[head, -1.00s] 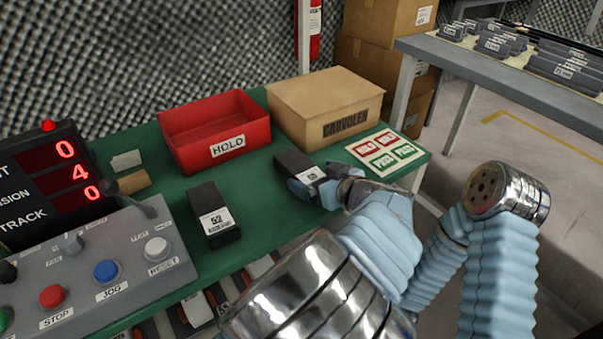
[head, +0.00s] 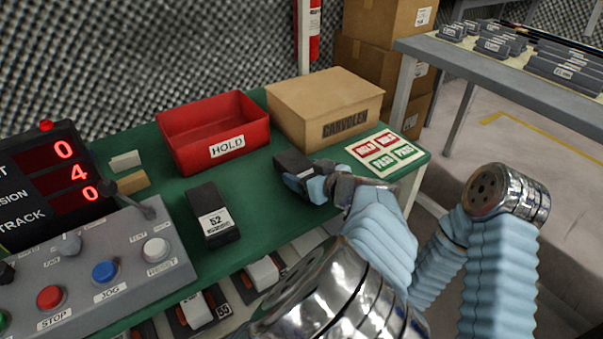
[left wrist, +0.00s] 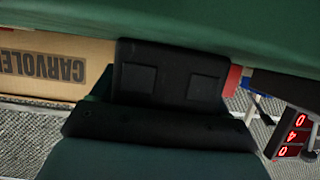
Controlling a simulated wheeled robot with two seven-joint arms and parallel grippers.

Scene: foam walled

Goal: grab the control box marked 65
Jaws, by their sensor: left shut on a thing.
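A black control box (head: 291,163) is at the front edge of the green table, in front of the cardboard carton. My left gripper (head: 309,184) is shut on it. The gripper covers much of its top and label, so I cannot read its number. In the left wrist view, the black box (left wrist: 170,73) fills the middle, close to the camera. Another black control box (head: 213,212), with a white label reading 52, lies on the table to the left, apart from the gripper. My right gripper is not in view.
A HOLD/PASS card (head: 383,152) lies at right. A button console (head: 100,270) and red display (head: 50,180) stand at left. More units (head: 264,272) sit below the table edge.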

